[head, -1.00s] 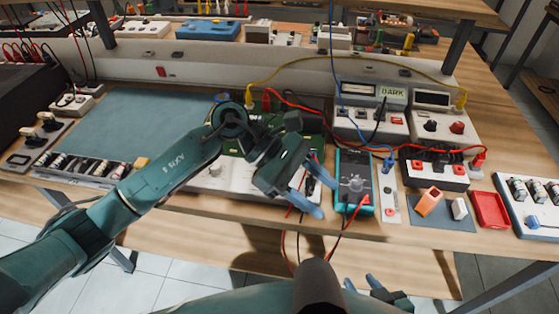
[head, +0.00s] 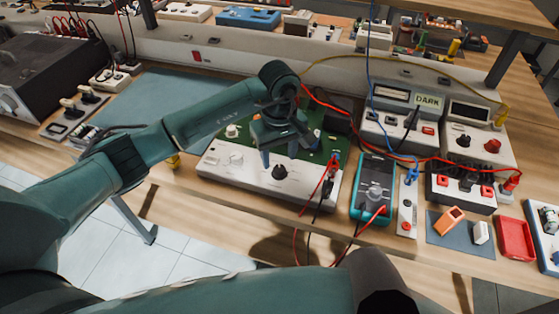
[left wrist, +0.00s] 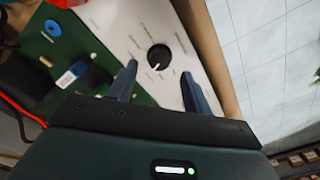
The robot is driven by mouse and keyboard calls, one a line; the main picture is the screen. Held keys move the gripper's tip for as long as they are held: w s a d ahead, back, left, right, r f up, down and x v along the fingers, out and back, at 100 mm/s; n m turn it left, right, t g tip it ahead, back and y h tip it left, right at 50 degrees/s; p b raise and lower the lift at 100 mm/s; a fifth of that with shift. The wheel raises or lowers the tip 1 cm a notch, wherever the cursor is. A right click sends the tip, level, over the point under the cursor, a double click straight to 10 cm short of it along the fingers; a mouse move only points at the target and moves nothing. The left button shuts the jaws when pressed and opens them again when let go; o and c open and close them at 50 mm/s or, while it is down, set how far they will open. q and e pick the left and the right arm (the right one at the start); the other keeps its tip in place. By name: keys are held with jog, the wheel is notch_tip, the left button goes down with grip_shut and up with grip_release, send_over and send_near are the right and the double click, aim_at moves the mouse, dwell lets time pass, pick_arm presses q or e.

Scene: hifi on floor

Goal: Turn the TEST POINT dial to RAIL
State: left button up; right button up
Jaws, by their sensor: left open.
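A black dial (head: 280,173) sits on a long white panel (head: 220,173) at the front of a green circuit board. It also shows in the left wrist view (left wrist: 158,55), with a white pointer mark towards my gripper side. Small print surrounds it, too small to read, so I cannot tell which position it points at. My left gripper (head: 279,155) is open above and just behind the dial in the head view. In the left wrist view its two fingers (left wrist: 159,72) point towards the dial, one to each side, apart from it. My right gripper is out of view.
A teal multimeter (head: 372,188) and a red tray (head: 516,238) lie further right. The bench's front edge is close.

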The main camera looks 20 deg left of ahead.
aim_at(279, 168)
pick_arm(q)
jog(key=shift+f, duration=1.9)
jog(key=shift+c, duration=0.4)
jog(key=c, duration=0.9)
